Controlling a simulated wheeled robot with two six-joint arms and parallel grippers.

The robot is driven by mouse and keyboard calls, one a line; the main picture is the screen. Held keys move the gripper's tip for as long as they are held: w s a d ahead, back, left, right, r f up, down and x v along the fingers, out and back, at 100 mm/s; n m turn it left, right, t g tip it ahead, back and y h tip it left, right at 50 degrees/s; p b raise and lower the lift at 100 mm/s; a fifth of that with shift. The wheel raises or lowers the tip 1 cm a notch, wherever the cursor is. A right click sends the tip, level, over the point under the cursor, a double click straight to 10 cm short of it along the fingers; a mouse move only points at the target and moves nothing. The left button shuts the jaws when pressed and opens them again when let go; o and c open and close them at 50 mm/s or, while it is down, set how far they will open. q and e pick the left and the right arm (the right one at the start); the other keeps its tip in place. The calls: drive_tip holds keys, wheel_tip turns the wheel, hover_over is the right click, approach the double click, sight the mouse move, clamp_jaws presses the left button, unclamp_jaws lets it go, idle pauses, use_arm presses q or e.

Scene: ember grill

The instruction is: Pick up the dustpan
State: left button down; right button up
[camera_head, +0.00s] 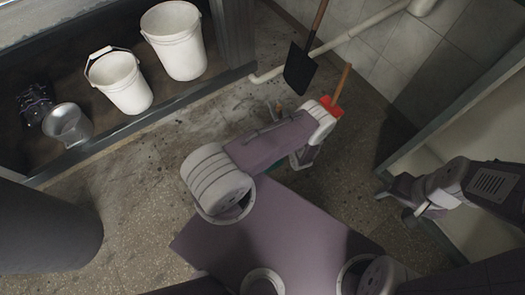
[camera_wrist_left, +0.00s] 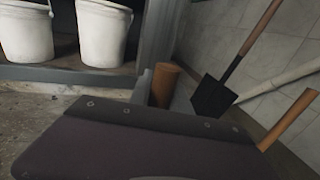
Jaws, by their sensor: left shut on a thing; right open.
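My left gripper (camera_head: 275,108) is low over the floor, mostly hidden under its own forearm. It is shut on a brown wooden handle, whose rounded end (camera_wrist_left: 165,84) stands up beside a grey finger in the left wrist view. The end of this handle (camera_head: 278,104) just shows past my forearm in the head view. What hangs below it is hidden, so I cannot tell whether it is the dustpan's. A red tool (camera_head: 331,106) with a slanted wooden handle (camera_wrist_left: 289,119) is right of the gripper, partly covered by my arm. My right gripper (camera_head: 402,198) is open and empty at the right.
A black shovel (camera_head: 299,69) leans by the tiled wall and white pipe (camera_head: 347,38). A dark cylinder (camera_head: 45,230) is at the lower left. Some floor is clear.

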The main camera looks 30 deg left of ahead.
idle(0.9)
use_arm(q)
drive_tip(key=d+r+p, duration=0.5)
drive_tip(key=r+p, duration=0.1)
drive_tip(key=r, duration=0.2)
drive_tip(key=w+d+r+m+p, duration=0.1)
drive_tip(key=d+r+p, duration=0.5)
drive_tip(key=r, duration=0.3)
drive_tip(key=shift+w+d+m, duration=0.25)
drive_tip(key=shift+m, duration=0.05)
idle(0.4)
